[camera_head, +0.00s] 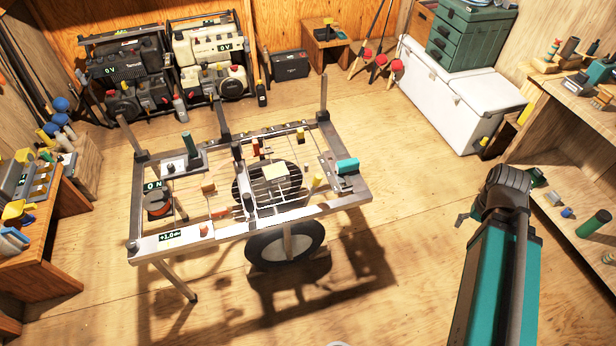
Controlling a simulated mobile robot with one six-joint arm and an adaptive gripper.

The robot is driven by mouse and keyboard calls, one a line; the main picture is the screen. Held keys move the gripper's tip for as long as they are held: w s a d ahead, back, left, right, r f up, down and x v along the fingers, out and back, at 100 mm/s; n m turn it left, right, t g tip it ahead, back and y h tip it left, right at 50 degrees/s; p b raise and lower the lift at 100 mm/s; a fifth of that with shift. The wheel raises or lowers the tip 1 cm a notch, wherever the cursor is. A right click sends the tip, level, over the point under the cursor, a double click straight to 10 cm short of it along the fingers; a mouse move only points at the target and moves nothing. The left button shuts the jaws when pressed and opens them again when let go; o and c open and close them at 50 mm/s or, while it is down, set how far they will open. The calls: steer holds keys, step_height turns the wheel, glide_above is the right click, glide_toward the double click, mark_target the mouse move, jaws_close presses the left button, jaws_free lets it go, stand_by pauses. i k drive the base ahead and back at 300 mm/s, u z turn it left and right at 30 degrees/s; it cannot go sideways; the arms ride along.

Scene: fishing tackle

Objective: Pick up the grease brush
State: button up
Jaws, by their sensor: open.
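I cannot single out the grease brush for certain; several small tools are too small to tell apart at this distance. Some lie on the metal-framed cart (345,203), among them an orange-tipped piece (220,211) and a yellow-handled piece (316,181). My arm rises at the right of the head view. What looks like part of my gripper (463,216) sticks out left of its dark joint, over bare floor, well right of the cart. It is open and touches nothing that I can see. Most of it is hidden behind the arm.
Wooden shelves (555,165) with small items stand at right. A white chest (447,97) bears green drawers (470,35). A cluttered bench (45,225) is at left, and machines on a rack (165,65) at the back. Floor between cart and shelves is clear.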

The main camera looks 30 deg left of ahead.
mark_target(209, 190)
steer(key=u, duration=1.2)
